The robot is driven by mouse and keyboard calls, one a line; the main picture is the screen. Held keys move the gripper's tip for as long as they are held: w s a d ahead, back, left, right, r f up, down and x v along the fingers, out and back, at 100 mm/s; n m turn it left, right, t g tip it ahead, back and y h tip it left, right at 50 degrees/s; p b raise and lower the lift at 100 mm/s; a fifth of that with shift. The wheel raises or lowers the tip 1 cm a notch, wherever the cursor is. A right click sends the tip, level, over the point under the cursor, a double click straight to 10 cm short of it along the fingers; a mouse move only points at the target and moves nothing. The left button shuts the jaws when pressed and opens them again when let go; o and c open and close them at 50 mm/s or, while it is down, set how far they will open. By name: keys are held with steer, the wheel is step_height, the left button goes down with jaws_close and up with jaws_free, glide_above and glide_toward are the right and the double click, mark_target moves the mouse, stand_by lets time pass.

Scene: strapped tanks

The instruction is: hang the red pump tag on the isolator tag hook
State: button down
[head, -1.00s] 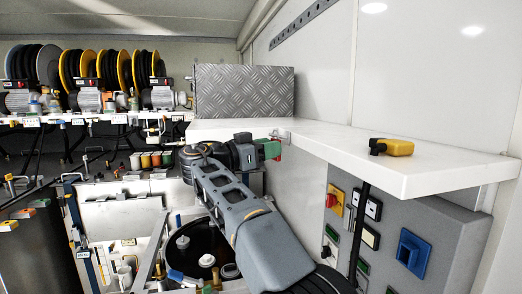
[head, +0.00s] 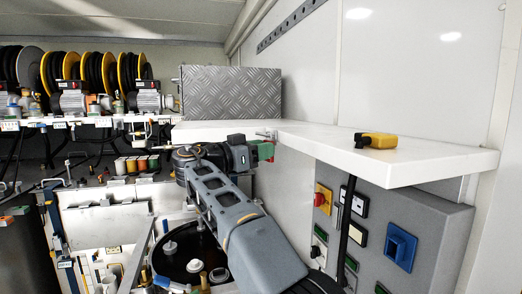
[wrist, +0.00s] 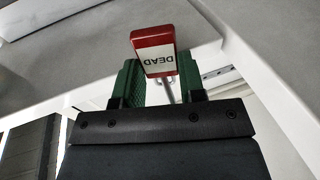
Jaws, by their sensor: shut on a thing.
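The red tag (wrist: 148,41) with a white label reading "DEAD" stands between the green fingers of my gripper (wrist: 160,82) in the wrist view. The gripper is shut on it, and a thin metal rod shows below the tag. In the head view my gripper (head: 264,151) is at the front edge of the white shelf, left of the grey panel. The red-and-yellow isolator switch (head: 323,198) is on that panel, to the right of and below the gripper. I cannot clearly make out the isolator tag hook.
The white shelf (head: 420,165) runs above the grey panel (head: 432,225), with a yellow device (head: 378,140) on it. A chequer-plate box (head: 232,92) stands at its far end. A black cable (head: 346,215) hangs down past the panel. A blue socket (head: 400,247) sits on the panel.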

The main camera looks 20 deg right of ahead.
steer(key=c, duration=0.6)
jaws_free()
steer(key=shift+a, duration=0.1)
